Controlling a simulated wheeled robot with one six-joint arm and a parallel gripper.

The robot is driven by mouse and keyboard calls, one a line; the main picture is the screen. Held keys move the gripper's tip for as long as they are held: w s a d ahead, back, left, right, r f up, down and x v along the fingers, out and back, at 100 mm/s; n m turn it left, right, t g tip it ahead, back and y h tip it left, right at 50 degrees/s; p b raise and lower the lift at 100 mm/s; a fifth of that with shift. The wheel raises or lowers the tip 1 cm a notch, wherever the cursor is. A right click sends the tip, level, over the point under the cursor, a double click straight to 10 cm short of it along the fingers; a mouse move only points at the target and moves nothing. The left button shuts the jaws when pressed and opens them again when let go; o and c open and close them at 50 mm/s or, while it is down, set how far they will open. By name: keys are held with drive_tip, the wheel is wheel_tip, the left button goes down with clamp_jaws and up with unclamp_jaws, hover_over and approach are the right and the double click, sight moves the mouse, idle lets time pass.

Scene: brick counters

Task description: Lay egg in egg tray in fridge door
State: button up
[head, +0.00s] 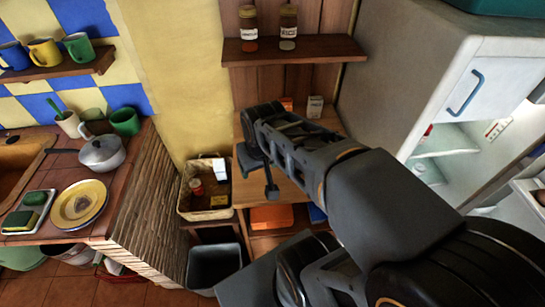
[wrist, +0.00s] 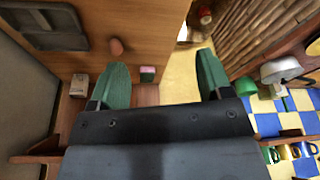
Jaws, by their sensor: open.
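A brown, egg-shaped thing (wrist: 117,46) lies on the wooden surface in the wrist view, past the tip of one finger and apart from it. My gripper (wrist: 160,64) is open and empty, its two green fingers wide apart. In the head view my gripper (head: 259,174) is over the wooden stand (head: 292,188), and no egg can be made out there. The fridge (head: 425,75) stands at the right with its lower compartment open. Part of its door (head: 527,190) shows at the right edge.
A wicker basket (head: 222,213) with small items and a grey bin (head: 214,267) are left of the stand. Small boxes (head: 315,107) stand at the stand's back. A shelf (head: 293,50) with two jars hangs above. A brick counter (head: 150,205) is at the left.

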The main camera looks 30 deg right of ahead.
drive_tip(key=w+d+f+m+g+b, duration=0.1)
drive_tip(key=w+d+f+m, duration=0.15)
drive_tip(key=w+d, duration=0.6)
drive_tip(key=w+d+f+m+g+b, duration=0.15)
drive_tip(key=w+d+f, duration=0.25)
drive_tip(key=w+d, duration=0.5)
drive_tip(key=shift+m+g, duration=0.25)
drive_tip(key=shift+m, duration=0.15)
drive_tip(key=f, duration=0.2)
drive_tip(key=s+f, duration=0.1)
drive_tip(key=f, duration=0.5)
drive_tip(key=shift+s+d+p, duration=0.2)
drive_tip(key=shift+s+p, duration=0.1)
drive_tip(key=shift+s, duration=0.05)
drive_tip(key=shift+a+f+p, duration=0.2)
drive_tip(key=shift+f+p, duration=0.4)
drive_tip(key=shift+f, duration=2.05)
drive_tip(key=c, duration=0.8)
